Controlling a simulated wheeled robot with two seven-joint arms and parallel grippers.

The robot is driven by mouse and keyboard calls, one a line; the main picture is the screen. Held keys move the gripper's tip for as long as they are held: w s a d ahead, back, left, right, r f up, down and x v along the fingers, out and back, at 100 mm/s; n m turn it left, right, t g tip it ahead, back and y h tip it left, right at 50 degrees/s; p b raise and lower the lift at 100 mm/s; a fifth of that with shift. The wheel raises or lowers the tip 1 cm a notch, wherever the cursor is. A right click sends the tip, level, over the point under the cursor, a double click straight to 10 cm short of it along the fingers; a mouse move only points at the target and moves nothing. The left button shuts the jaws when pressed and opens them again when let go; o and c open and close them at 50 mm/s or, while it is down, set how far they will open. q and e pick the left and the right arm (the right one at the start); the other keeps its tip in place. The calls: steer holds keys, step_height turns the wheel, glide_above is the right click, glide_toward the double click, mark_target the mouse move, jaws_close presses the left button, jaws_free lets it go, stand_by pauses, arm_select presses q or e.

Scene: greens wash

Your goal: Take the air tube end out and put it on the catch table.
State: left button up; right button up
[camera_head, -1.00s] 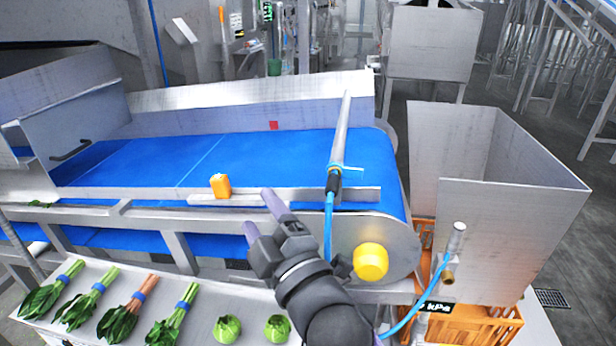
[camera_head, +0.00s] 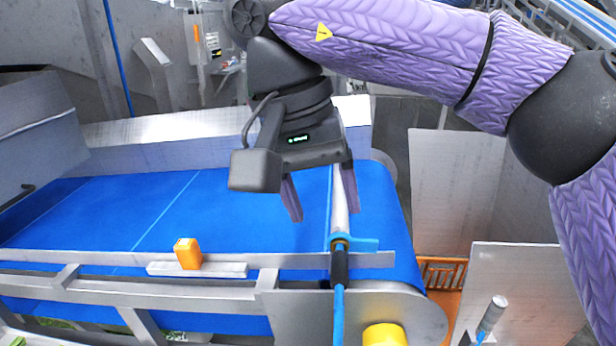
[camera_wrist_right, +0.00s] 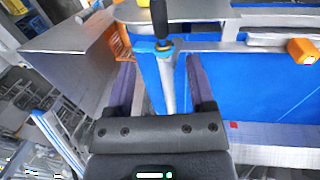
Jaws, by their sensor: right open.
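The air tube end is a silver pipe (camera_head: 341,212) with a black fitting and a blue hose (camera_head: 338,318). It lies across the blue conveyor's near rail at a blue holder (camera_head: 362,244). My right gripper (camera_head: 325,214) is open above the belt, fingers pointing down. In the right wrist view the pipe (camera_wrist_right: 168,92) runs between the two spread fingers (camera_wrist_right: 160,64), with gaps at both sides. I cannot tell how far above it the fingertips are. My left gripper is not in view. I cannot identify the catch table with certainty.
An orange block (camera_head: 188,254) sits on the conveyor's near rail. A yellow knob (camera_head: 384,334) is at the conveyor's right end. A grey metal bin (camera_head: 530,285) stands to the right, with an orange crate (camera_head: 440,273) beside it. The blue belt (camera_head: 150,215) is clear to the left.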

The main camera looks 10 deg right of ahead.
mark_target(337, 260)
steer(key=b+x, duration=0.1)
steer(key=x, duration=0.5)
steer(key=shift+d+f, duration=0.15)
steer(key=shift+f, duration=0.5)
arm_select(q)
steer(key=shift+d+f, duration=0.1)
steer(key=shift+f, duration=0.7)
arm_select(e)
steer(key=shift+c, duration=0.4)
jaws_close()
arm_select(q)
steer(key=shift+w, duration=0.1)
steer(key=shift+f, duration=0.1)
arm_select(e)
steer(key=shift+s, duration=0.2)
arm_select(q)
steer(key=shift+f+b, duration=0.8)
steer(key=shift+b, duration=0.05)
arm_select(e)
steer(key=shift+s+a, duration=0.25)
steer(key=shift+s, duration=0.45)
steer(key=shift+s+a, duration=0.2)
steer(key=shift+s, duration=0.55)
steer(key=shift+s+a, duration=0.25)
steer(key=shift+s, duration=0.45)
